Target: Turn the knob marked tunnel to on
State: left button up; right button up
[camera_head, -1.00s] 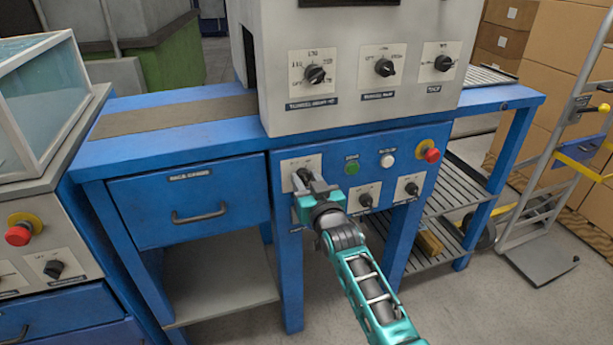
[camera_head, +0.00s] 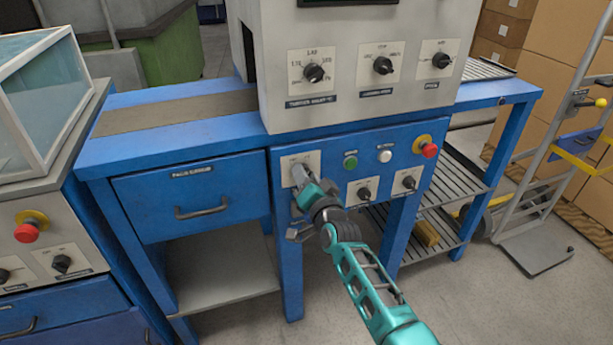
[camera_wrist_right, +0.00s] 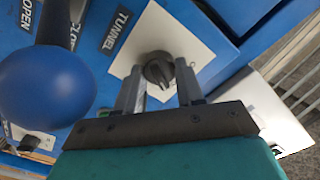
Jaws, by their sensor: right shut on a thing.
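The knob marked TUNNEL (camera_wrist_right: 157,71) is dark, on a white plate (camera_wrist_right: 195,44) with its black label (camera_wrist_right: 117,30) beside it in the right wrist view. My right gripper (camera_wrist_right: 158,84) has one finger on each side of the knob and is shut on it. In the head view my right gripper (camera_head: 300,176) is at the left plate (camera_head: 311,158) on the blue front panel and hides the knob. Which mark the knob points to cannot be made out. My left gripper is not in view.
Right of my gripper are a green button (camera_head: 350,162), a white button (camera_head: 385,156), a red button (camera_head: 429,150) and two more knobs (camera_head: 364,193) (camera_head: 408,182). A drawer handle (camera_head: 202,211) is left. A rounded blue thing (camera_wrist_right: 45,87) is close in the wrist view.

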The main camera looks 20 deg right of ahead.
dwell(0.5)
jog(key=o, duration=1)
jog(key=shift+o, duration=0.2)
jog(key=shift+s, duration=0.1)
jog(key=s+p, duration=0.3)
jog(key=s, duration=0.9)
jog(key=shift+s+d, duration=0.25)
jog(key=shift+s, duration=0.15)
